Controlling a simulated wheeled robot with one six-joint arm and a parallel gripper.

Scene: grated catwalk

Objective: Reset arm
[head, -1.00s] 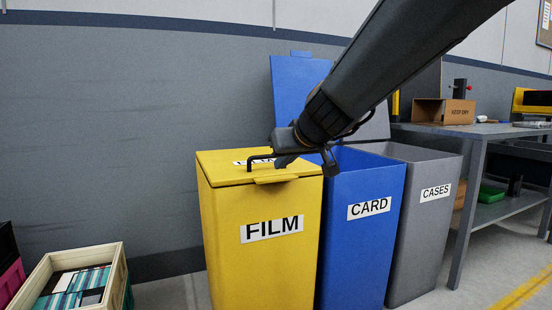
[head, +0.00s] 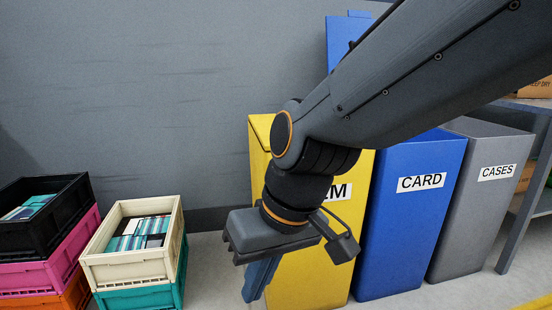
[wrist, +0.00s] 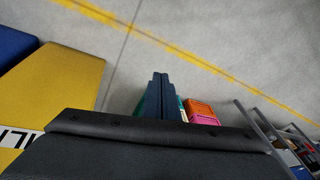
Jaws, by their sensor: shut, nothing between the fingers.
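My gripper (head: 256,285) hangs below my bent wrist in the head view, in front of the yellow FILM bin (head: 310,280). Its fingers point down and are shut with nothing between them. In the wrist view the closed fingers (wrist: 160,85) stick out past the dark gripper body, with floor beyond. My arm hides much of the yellow bin's front, label and top. The yellow bin also shows at the left of the wrist view (wrist: 62,80).
Blue CARD (head: 410,230) and grey CASES (head: 482,210) bins stand right of the yellow one. A cream crate (head: 130,268) holding flat cases sits on a teal crate (head: 150,297) at left, beside stacked black (head: 55,232), pink (head: 55,265) and orange crates. A bench (head: 525,175) stands far right.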

